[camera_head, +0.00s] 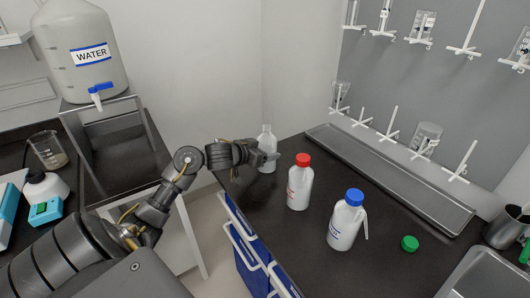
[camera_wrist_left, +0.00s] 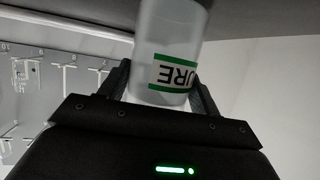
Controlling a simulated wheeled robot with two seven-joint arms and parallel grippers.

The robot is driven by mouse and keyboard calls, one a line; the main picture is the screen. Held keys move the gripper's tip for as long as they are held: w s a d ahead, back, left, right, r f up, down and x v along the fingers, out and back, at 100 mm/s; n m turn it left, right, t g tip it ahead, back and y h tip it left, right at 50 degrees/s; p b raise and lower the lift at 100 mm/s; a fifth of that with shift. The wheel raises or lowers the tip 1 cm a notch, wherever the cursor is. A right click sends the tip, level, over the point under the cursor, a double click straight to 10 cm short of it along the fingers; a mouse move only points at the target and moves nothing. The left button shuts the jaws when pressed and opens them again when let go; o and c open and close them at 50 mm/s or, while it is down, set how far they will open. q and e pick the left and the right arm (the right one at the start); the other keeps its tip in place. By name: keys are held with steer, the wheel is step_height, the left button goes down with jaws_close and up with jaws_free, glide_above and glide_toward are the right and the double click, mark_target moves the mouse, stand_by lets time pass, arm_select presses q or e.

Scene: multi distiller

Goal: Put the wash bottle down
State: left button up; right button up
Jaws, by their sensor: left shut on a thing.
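The wash bottle in my grip is whitish and translucent, without a cap. It stands upright at the far left of the black counter in the head view (camera_head: 266,139). Whether its base touches the counter is not clear. My left gripper (camera_head: 266,156) comes in from the left and is shut around its body. In the left wrist view, the bottle (camera_wrist_left: 168,35) sits between the fingers (camera_wrist_left: 160,92) and shows a green-edged label, partly hidden, reading "URE". A red-capped bottle (camera_head: 299,186) and a blue-capped bottle (camera_head: 345,222) stand nearer on the counter. My right gripper is out of view.
A green cap (camera_head: 410,243) lies on the counter (camera_head: 385,268). A long metal tray (camera_head: 445,211) runs along the back under a pegboard (camera_head: 435,90). A metal pitcher (camera_head: 504,229) stands at right. Left are a water tank (camera_head: 80,28) and a beaker (camera_head: 48,150).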

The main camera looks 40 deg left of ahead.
arm_select(q)
steer(key=shift+f, duration=0.15)
steer(key=o, duration=0.7)
steer(key=shift+o, duration=0.4)
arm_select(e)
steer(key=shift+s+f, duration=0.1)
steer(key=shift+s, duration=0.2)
